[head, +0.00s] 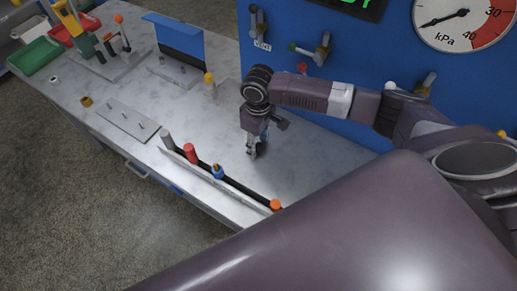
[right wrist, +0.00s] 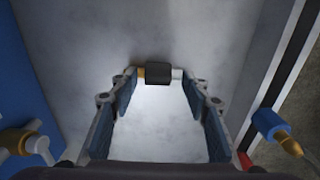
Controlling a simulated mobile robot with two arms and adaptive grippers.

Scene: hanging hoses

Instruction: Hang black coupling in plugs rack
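The black coupling (right wrist: 158,73), with a brass end on its left and a pale metal end on its right, shows in the right wrist view over the grey bench top. My right gripper (right wrist: 160,82) is open, with one finger to each side of the coupling. I cannot tell whether the fingertips are level with it or short of it. In the head view my right gripper (head: 254,152) points down close to the bench, and the coupling cannot be made out there. A long rack (head: 240,190) along the front edge holds several coloured plugs. My left gripper is out of view.
The rack bears a grey plug (head: 167,140), a red plug (head: 190,152), a blue plug (head: 218,171) and an orange plug (head: 275,205). A pegged plate (head: 118,116) lies left. The blue panel (head: 300,30) with fittings stands behind. Bare bench surrounds the gripper.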

